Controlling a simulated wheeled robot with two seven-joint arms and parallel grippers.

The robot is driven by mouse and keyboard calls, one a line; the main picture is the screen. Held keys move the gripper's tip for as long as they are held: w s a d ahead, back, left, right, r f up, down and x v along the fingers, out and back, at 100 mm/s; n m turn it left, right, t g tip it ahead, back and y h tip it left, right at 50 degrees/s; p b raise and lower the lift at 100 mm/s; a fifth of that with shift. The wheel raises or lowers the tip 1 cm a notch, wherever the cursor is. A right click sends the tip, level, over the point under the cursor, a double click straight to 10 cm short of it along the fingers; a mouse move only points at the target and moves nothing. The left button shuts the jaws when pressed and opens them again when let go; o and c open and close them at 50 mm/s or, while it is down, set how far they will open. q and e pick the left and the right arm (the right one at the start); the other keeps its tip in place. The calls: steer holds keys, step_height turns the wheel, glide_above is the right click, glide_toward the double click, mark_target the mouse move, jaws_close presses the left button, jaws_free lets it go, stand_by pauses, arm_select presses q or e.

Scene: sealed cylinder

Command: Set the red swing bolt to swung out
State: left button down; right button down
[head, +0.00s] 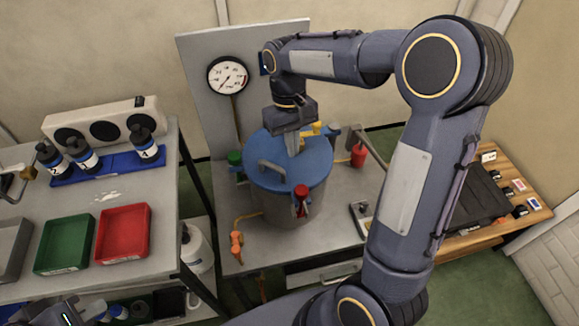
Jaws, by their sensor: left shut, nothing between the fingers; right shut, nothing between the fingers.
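The red swing bolt (300,194) stands at the front rim of the blue lid (312,172) on the grey cylinder (285,212). It looks upright against the rim; its exact seating is too small to tell. My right gripper (293,149) is shut and empty, pointing down over the rear middle of the lid, behind the red bolt and apart from it. Whether its fingertips touch the lid I cannot tell. A green bolt (235,158) sits at the lid's left and yellow parts (310,129) at its back. My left gripper is not visible.
A lid handle (284,170) rises left of the red bolt. An orange valve (237,243) is at front left, another red-topped fitting (358,155) at right. A pressure gauge (228,75) is behind. Red (124,233) and green (65,244) trays lie on the left table.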

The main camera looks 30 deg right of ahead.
mark_target(301, 201)
steer(key=shift+w+a+f, duration=0.1)
steer(key=shift+w+f, duration=0.3)
steer(key=shift+w, duration=0.35)
steer(key=shift+f, duration=0.1)
steer(key=x, duration=0.5)
steer(key=p+x, duration=0.1)
steer(key=x, duration=0.3)
steer(key=shift+s+f, duration=0.3)
steer(key=shift+f, duration=0.05)
